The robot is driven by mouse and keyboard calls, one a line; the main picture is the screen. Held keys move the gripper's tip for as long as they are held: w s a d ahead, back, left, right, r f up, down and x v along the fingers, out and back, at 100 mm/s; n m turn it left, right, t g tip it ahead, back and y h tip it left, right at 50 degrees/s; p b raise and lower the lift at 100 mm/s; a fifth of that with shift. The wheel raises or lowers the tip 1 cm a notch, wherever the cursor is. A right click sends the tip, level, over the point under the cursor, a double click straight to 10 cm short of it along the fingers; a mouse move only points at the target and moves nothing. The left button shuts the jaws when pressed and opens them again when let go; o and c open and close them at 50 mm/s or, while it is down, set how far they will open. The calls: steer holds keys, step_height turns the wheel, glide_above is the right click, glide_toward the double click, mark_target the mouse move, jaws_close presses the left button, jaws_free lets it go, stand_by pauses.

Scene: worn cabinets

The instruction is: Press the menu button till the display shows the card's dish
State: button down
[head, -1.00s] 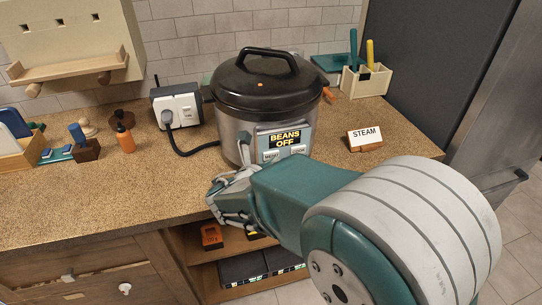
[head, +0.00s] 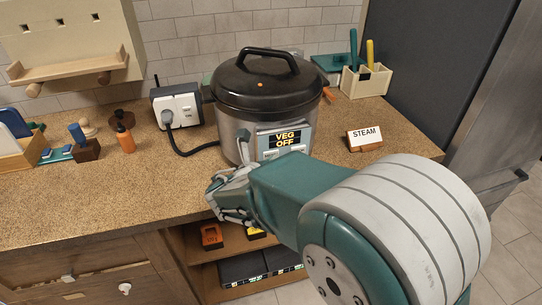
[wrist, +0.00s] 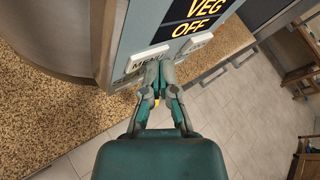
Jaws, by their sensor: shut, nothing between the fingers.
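The cooker (head: 268,95) stands on the counter with its black lid on. Its display (head: 287,138) reads "VEG OFF" in yellow letters; the display is also large in the wrist view (wrist: 200,17). The menu button (wrist: 146,59) is a pale bar under the display in the wrist view. A second pale button (wrist: 196,43) is to its right. My gripper (wrist: 159,68) is shut and empty, with its fingertips at the menu button; I cannot tell whether they touch it. It also shows in the head view (head: 242,158). The card (head: 364,138) reads "STEAM" and stands right of the cooker.
A white socket box (head: 178,106) with a plugged black cable stands left of the cooker. A utensil holder (head: 366,80) is at the back right. An orange bottle (head: 125,139) and small items are on the left. The front-left counter is clear.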

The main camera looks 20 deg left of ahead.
steer(key=shift+s, duration=0.1)
steer(key=shift+s+d, duration=0.45)
steer(key=shift+s, duration=0.2)
steer(key=s+d, duration=0.1)
steer(key=s, duration=0.1)
steer(key=s+d, duration=0.1)
steer(key=s, duration=0.1)
steer(key=shift+s+d, duration=0.1)
steer(key=shift+d, duration=0.2)
stand_by(0.8)
